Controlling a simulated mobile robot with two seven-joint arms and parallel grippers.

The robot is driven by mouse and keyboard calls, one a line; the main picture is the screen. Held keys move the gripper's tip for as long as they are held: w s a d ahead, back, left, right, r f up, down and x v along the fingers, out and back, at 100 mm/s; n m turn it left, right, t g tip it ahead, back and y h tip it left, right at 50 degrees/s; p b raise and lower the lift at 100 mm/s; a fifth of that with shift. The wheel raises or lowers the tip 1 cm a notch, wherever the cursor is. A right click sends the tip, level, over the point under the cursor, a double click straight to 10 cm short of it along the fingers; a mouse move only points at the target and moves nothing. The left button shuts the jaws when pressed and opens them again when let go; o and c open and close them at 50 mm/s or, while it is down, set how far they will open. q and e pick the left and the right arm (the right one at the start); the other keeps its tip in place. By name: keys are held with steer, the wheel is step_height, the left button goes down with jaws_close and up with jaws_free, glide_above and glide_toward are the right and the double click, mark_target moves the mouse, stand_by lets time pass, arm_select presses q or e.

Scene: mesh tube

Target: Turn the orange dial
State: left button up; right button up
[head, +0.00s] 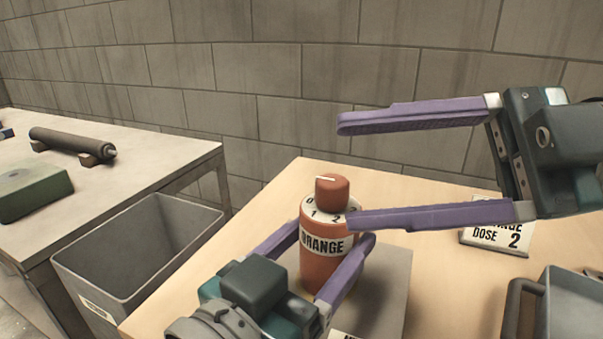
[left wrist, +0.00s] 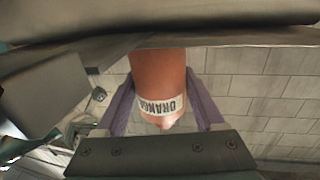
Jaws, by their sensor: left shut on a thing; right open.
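An orange bottle (head: 318,268) with an "ORANGE" label stands upright on a grey pad (head: 391,290) on the wooden table. Its top has a white numbered ring (head: 313,211) with 0, 1 and 2 in view, and an orange dial (head: 333,189) with a white pointer line pointing to the left. My left gripper (head: 328,238) is shut on the bottle's body, a finger on each side; the left wrist view also shows the bottle (left wrist: 158,75) between the fingers. My right gripper (head: 345,170) is open and empty, its fingertips to the right of the dial, the lower one near the ring.
A card (head: 493,238) reading "DOSE 2", its upper word partly hidden, stands on the right. A grey case or bin (head: 560,305) is at the lower right. A grey bin (head: 140,245) stands left of the table. Another table (head: 120,158) holds a dark cylinder (head: 70,143) and a green block (head: 35,192).

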mark_target(317, 179)
steer(key=w+d+f+m+t, duration=0.35)
steer(key=m+t, duration=0.25)
steer(key=m, duration=0.7)
steer(key=shift+y, duration=0.3)
steer(key=x, duration=1)
steer(key=shift+f, duration=0.35)
steer(key=shift+c, duration=0.3)
jaws_close()
